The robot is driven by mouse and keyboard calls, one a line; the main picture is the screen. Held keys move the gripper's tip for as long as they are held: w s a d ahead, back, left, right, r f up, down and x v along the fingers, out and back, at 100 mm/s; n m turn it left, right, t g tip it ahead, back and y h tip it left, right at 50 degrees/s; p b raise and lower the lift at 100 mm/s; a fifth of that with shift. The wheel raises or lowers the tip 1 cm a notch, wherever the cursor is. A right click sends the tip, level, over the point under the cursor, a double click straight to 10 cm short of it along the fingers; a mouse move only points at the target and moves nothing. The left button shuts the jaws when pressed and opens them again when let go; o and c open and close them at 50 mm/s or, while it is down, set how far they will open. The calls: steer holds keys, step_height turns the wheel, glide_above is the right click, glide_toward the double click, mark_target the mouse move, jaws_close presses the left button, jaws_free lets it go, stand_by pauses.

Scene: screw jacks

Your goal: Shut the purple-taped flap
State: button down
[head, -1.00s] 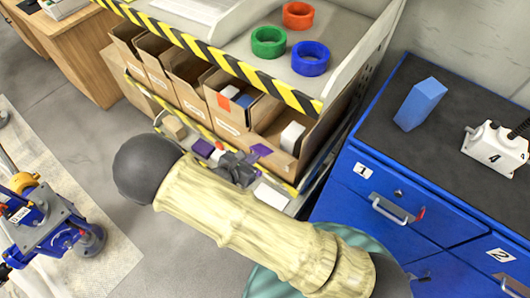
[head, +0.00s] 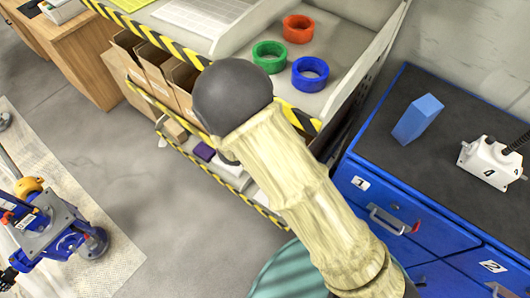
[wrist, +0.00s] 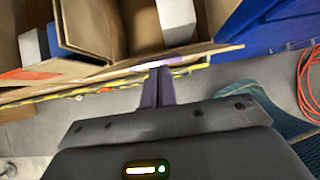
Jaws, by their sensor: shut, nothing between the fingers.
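In the wrist view, my gripper (wrist: 158,84) is shut and empty, its narrow fingers pointing at the front edge of an open cardboard bin (wrist: 118,30). A pale purple strip (wrist: 190,60) shows along that edge, just beyond the fingertips; it looks like the taped flap seen edge-on. I cannot tell whether the fingertips touch it. A white block (wrist: 178,18) lies inside the bin.
A bin to the left in the wrist view has a red-taped flap (wrist: 28,75). In the head view, green (head: 269,56), blue (head: 310,73) and red (head: 298,28) rings sit on the shelf above. A blue drawer cabinet (head: 400,205) stands to the right.

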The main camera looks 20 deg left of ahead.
steer(key=shift+w+r, duration=0.15)
steer(key=shift+w, duration=0.15)
steer(key=shift+r, duration=0.1)
stand_by(0.3)
steer(key=shift+r+p, duration=0.6)
steer(key=shift+r, duration=0.15)
steer(key=shift+s+f, duration=0.1)
steer(key=shift+s, duration=0.05)
